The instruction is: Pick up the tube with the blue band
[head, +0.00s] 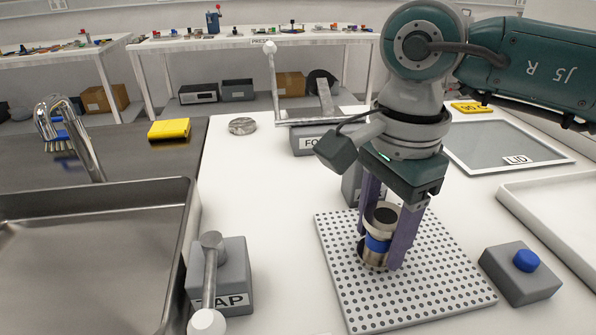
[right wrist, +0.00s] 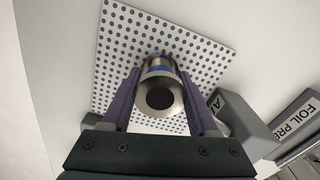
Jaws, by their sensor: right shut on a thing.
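The tube with the blue band (head: 377,243) is a metal cylinder with a dark round opening at its top. It stands upright at the perforated white board (head: 340,290), between the purple fingers of my right gripper (head: 388,245). The gripper points down and is shut on the tube. In the right wrist view the tube (right wrist: 160,92) sits between the two fingers, its blue band partly showing, with the perforated board (right wrist: 125,45) behind it. I cannot tell whether the tube's base touches the board. My left gripper is not in view.
A grey box with a blue button (head: 525,261) stands right of the board. A lever device (head: 222,280) is at the left, beside the sink (head: 90,260). A foil press (head: 310,140) stands behind, and a tray labelled LID (head: 510,148) lies at the right.

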